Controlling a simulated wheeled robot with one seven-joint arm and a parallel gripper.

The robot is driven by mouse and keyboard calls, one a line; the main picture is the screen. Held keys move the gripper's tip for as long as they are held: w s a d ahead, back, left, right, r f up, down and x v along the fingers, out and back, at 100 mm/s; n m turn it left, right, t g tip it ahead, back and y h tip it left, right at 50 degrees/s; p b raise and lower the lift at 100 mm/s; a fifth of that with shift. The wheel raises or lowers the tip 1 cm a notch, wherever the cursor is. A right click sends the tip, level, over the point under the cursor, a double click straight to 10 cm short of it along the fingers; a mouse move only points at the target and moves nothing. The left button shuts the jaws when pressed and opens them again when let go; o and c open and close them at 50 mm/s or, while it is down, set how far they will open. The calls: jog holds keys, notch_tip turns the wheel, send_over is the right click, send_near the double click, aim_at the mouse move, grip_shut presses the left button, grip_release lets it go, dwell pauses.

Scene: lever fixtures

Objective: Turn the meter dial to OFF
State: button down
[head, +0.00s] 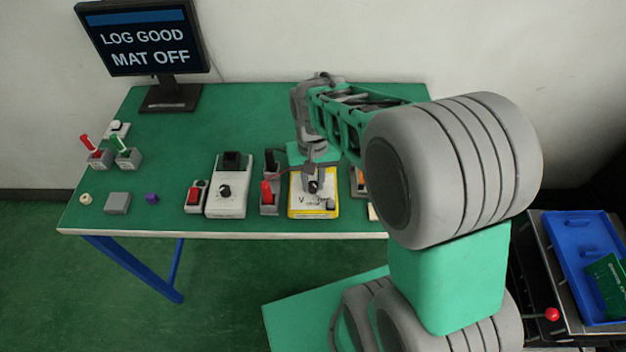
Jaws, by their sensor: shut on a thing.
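The yellow-edged meter (325,208) lies on the green table near its front edge, with a white face and a black dial (314,187). My gripper (314,182) points down over the meter and is shut on the dial. The fingers and my arm hide much of the meter's upper part. The dial's pointer and the OFF mark are too small to read.
Left of the meter stand a red lever (267,191) and a white box with a black knob (225,192). A red rocker switch (195,195) sits beside that box. Red and green levers (122,145) stand at the far left. A monitor (144,40) reads "LOG GOOD MAT OFF". The table's back middle is clear.

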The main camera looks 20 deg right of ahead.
aim_at(313, 184)
jog(key=shift+n, duration=0.5)
jog(key=c, duration=1.2)
grip_release()
jog(key=shift+c, duration=0.2)
notch_tip(313, 184, up, 8)
jog(key=shift+f+b, duration=0.1)
jog(key=shift+b, duration=0.25)
